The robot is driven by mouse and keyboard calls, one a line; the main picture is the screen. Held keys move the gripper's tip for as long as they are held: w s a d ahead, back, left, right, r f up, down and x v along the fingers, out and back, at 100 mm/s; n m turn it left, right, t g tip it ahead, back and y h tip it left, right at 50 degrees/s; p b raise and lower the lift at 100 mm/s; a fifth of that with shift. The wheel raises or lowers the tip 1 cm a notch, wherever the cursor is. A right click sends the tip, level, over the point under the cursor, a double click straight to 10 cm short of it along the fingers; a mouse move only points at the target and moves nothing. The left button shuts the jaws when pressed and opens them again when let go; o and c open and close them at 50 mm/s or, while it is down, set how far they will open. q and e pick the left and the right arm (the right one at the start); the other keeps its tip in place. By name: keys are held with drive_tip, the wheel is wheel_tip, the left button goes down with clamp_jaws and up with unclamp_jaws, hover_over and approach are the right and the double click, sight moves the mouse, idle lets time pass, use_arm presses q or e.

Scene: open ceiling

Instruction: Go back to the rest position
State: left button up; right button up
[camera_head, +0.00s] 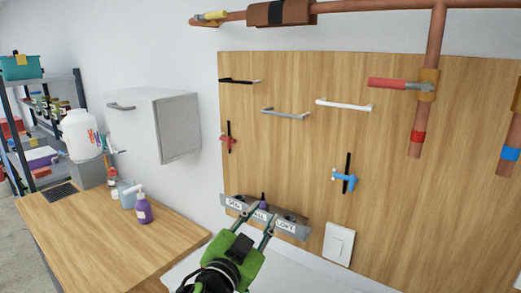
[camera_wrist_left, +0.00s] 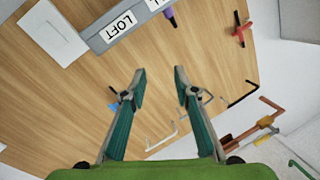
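My left gripper (camera_head: 258,221) is green and black and comes up from the bottom of the head view. Its fingers are apart and nothing is between them. In the head view the fingertips overlap a grey labelled holder (camera_head: 296,230) on the wooden panel. The left wrist view also shows the open left gripper (camera_wrist_left: 158,75), with bare panel between its fingers. In that view the holder (camera_wrist_left: 97,40), with a LOFT label, lies beyond the fingers. Whether the fingertips touch it I cannot tell. My right gripper is in neither view.
The wooden panel (camera_head: 300,150) carries bar handles, a red valve (camera_head: 228,140), a blue valve (camera_head: 345,180) and a white switch (camera_head: 339,243). Copper pipes (camera_head: 435,45) run at the top right. A wooden counter (camera_head: 120,235) with bottles stands left, below a grey cabinet (camera_head: 153,125).

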use_arm(q)
drive_tip(key=s+a+f+n+g+y, duration=0.2)
drive_tip(key=s+a+f, duration=0.2)
drive_tip(key=f, duration=0.3)
drive_tip(key=s+a+f+n+g+y, duration=0.15)
drive_tip(key=s+a+f, duration=0.25)
drive_tip(key=f, duration=0.4)
drive_tip(key=s+a+f+n+g+y, duration=0.2)
drive_tip(key=s+a+f+n+g, duration=0.1)
drive_tip(key=s+f, duration=0.3)
drive_tip(key=s+a+f+n+g+y, duration=0.1)
drive_tip(key=s+a+f+g, duration=0.2)
drive_tip(key=s+a+f, duration=0.55)
drive_tip(key=s+a+f+g, duration=0.1)
drive_tip(key=s+f+g, duration=0.35)
drive_tip(key=s, duration=0.85)
wheel_tip(320, 180, down, 26)
drive_tip(key=b, duration=0.1)
drive_tip(key=s+a+f+g+b, duration=0.1)
drive_tip(key=s+a+f, duration=0.2)
drive_tip(key=s+f, duration=1.5)
drive_tip(key=shift+s+f+g, duration=0.4)
drive_tip(key=shift+f, duration=0.3)
drive_tip(key=shift+a, duration=0.1)
